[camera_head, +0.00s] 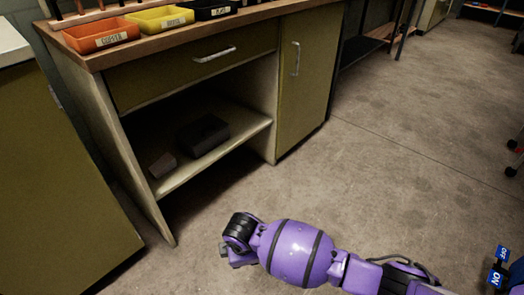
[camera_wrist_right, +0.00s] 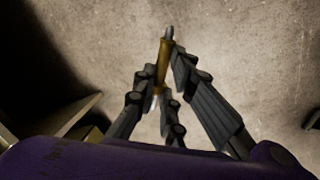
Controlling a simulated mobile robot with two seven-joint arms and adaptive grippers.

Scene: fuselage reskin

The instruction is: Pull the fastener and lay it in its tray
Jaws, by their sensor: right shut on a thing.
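My right gripper (camera_wrist_right: 167,66) shows in the right wrist view, shut on a slim brass-coloured fastener (camera_wrist_right: 163,62) with a grey tip. The fastener sticks out past the fingertips over bare floor. In the head view my purple right arm reaches in from the lower right, low in front of the bench, but the fastener cannot be made out there. An orange tray (camera_head: 101,35), a yellow tray (camera_head: 160,18) and a black tray (camera_head: 210,8) stand in a row on the bench top at the upper left, with small labels. My left gripper is not in view.
The wooden bench (camera_head: 187,28) has a drawer, a door and an open shelf (camera_head: 215,155) holding a dark box (camera_head: 203,134) and a smaller grey block (camera_head: 163,165). A green cabinet (camera_head: 55,190) stands at the left. The concrete floor (camera_head: 400,150) is clear at centre right.

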